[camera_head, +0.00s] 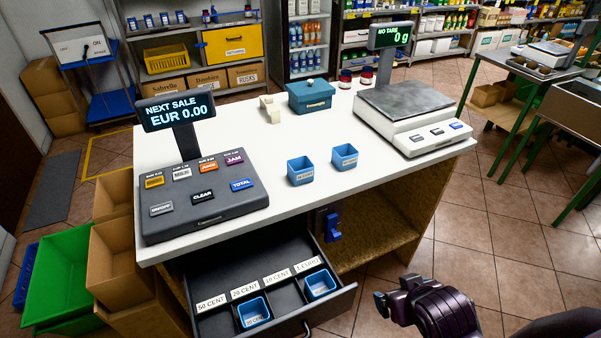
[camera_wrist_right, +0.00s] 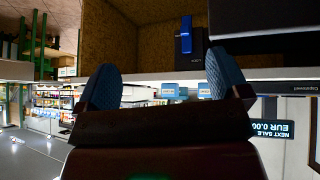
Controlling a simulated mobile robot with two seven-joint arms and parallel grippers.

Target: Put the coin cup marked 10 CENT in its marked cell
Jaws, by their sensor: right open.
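Two blue coin cups stand on the white counter in the head view, a left cup (camera_head: 300,173) and a right cup (camera_head: 344,158). Their small labels are too blurred to tell which reads 10 CENT. The open drawer (camera_head: 290,331) has cells labelled 50 CENT, 20 CENT, 10 CENT and 1 EURO. One cup (camera_head: 253,313) sits in the 20 CENT cell and another (camera_head: 319,285) in the 1 EURO cell. The 10 CENT cell (camera_head: 288,298) and the 50 CENT cell look empty. My right gripper (camera_wrist_right: 164,82) is open and empty, right of the drawer. My left gripper is out of view.
The cash register (camera_head: 203,203) stands left of the cups, the scale (camera_head: 412,115) right. A teal box (camera_head: 311,97) is behind. A blue object (camera_head: 328,225) hangs at the counter's front beside the drawer. Counter around the cups is clear.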

